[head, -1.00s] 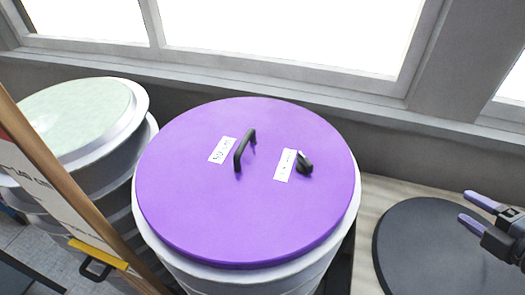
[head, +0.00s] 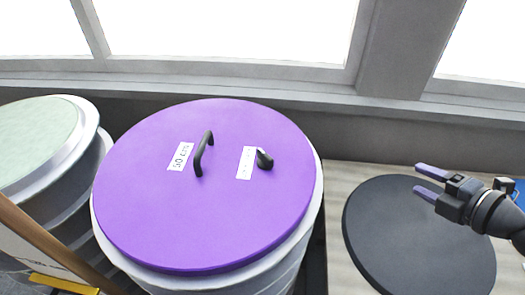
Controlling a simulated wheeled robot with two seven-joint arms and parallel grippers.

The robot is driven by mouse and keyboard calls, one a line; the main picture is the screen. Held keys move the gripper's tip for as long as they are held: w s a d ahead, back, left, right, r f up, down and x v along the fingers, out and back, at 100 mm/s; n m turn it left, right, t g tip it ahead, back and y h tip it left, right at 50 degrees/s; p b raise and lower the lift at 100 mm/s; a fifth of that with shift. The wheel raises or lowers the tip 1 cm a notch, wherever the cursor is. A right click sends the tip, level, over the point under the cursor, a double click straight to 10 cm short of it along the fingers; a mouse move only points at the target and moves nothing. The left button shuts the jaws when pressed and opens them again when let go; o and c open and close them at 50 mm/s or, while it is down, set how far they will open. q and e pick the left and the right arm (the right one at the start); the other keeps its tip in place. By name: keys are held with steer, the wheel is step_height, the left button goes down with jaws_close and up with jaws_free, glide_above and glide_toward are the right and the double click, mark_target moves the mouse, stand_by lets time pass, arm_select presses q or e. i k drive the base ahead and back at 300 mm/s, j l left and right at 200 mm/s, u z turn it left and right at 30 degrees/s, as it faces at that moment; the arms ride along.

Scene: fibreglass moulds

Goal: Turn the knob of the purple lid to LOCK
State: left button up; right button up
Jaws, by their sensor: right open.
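The purple lid (head: 210,225) lies on a white round drum (head: 307,235) in the middle left of the head view. A black arched handle (head: 203,153) stands near the lid's centre. The small black knob (head: 264,159) sits to the right of the handle, beside a white label (head: 246,163) whose print is too small to read. My right gripper (head: 423,179) is at the right, well apart from the knob, above a black round disc. Its two purple-grey fingers point left, are spread and hold nothing. My left gripper is not in view.
The black round disc (head: 400,245) lies to the right of the drum. Another drum with a pale green top (head: 35,135) stands at the left. A wood-edged board (head: 45,245) leans at lower left. A window wall (head: 300,95) runs behind.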

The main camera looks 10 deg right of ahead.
mark_target(265, 162)
steer(key=k+l+u, duration=0.1)
steer(key=u, duration=0.4)
steer(key=k+l+u, duration=0.1)
steer(key=l+u, duration=0.2)
steer(key=u, duration=0.15)
steer(key=k+l+u, duration=0.15)
steer(key=u, duration=0.35)
